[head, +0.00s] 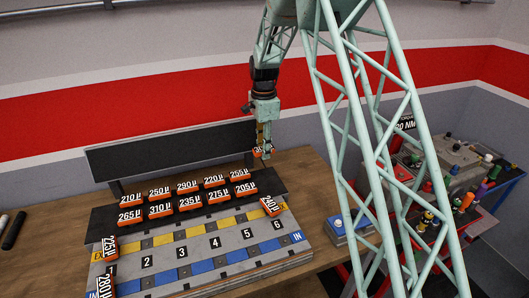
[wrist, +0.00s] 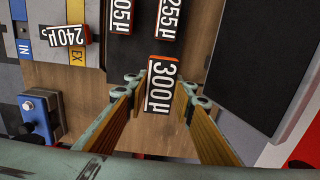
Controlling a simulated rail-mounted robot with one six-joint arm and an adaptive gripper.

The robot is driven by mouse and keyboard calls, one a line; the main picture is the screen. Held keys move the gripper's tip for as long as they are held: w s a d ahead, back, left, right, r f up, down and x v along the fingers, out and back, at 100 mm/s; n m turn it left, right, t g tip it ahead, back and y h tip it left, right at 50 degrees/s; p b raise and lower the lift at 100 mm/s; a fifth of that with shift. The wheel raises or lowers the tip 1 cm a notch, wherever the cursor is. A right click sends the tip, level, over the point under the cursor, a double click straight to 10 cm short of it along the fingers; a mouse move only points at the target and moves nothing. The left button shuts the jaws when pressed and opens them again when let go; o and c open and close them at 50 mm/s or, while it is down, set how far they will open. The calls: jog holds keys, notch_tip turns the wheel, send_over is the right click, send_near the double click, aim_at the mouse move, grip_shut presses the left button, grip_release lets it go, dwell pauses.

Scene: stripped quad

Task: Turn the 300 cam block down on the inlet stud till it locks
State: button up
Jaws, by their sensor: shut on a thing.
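The 300 cam block (wrist: 163,86), black-faced with white "300µ" and orange sides, is between the two fingertips of my gripper (wrist: 166,90) in the wrist view. In the head view the block (head: 262,152) shows small and orange under my gripper (head: 263,141), held above the back right of the bench near the rack. My gripper is shut on it. I cannot make out the inlet stud in either view. An engine assembly (head: 452,160) stands on the red cart at the right, partly hidden by my arm's lattice.
A rack (head: 105,222) holds several labelled blocks. The numbered board (head: 215,262) has yellow and blue strips; blocks marked 240 (head: 271,206), 225 (head: 109,248) and 280 (head: 106,287) sit on it. A blue box with a knob (head: 347,229) stands beside it. The cart (head: 467,222) carries several coloured knobs.

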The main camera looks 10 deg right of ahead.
jog(key=shift+s+r+n+b, duration=0.65)
jog(key=shift+s+n, duration=0.25)
jog(key=shift+n, duration=0.2)
jog(key=s+r+n+b, duration=0.6)
jog(key=s+n+b, duration=0.2)
jog(key=s+n, duration=0.4)
jog(key=shift+s+n, duration=0.4)
jog(key=shift+n, duration=0.8)
